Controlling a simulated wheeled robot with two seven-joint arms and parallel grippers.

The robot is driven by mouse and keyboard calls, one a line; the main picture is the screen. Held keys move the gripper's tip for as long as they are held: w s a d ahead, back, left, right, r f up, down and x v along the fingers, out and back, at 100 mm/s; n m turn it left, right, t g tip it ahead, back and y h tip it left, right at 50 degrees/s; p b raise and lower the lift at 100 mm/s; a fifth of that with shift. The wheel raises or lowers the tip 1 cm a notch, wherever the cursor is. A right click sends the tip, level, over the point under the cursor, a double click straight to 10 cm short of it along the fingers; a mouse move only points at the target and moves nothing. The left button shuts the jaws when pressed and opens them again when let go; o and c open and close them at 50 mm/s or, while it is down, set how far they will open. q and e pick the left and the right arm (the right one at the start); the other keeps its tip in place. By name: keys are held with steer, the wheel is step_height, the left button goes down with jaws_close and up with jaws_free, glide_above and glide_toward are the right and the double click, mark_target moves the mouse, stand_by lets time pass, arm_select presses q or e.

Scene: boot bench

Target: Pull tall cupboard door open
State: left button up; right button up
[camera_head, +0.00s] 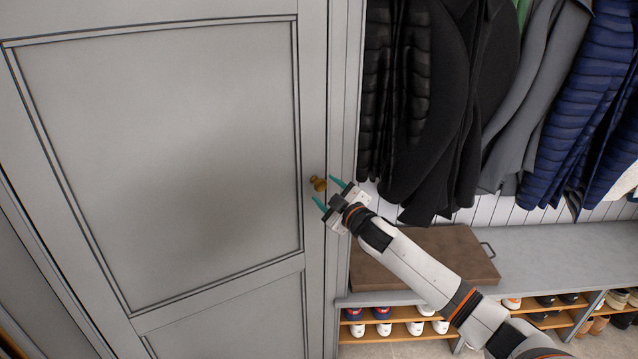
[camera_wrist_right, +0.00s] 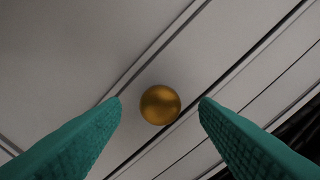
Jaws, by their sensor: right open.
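The tall cupboard door (camera_head: 170,150) is grey with recessed panels and looks shut. Its small round brass knob (camera_head: 318,184) sits near the door's right edge. My right gripper (camera_head: 328,192) is open, with its teal fingers pointing at the knob. In the right wrist view the knob (camera_wrist_right: 160,104) lies between and just beyond the two open fingertips (camera_wrist_right: 160,98), with a gap on each side. I see no contact between fingers and knob. My left gripper is not in view.
Dark and blue coats (camera_head: 440,90) hang to the right of the cupboard. Below them is a grey bench (camera_head: 560,250) with a brown case (camera_head: 425,255) on it. Shoes (camera_head: 400,328) stand on wooden shelves under the bench. The area before the door panel looks clear.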

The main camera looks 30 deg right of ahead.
mark_target(322, 186)
steer(key=shift+w, duration=2.3)
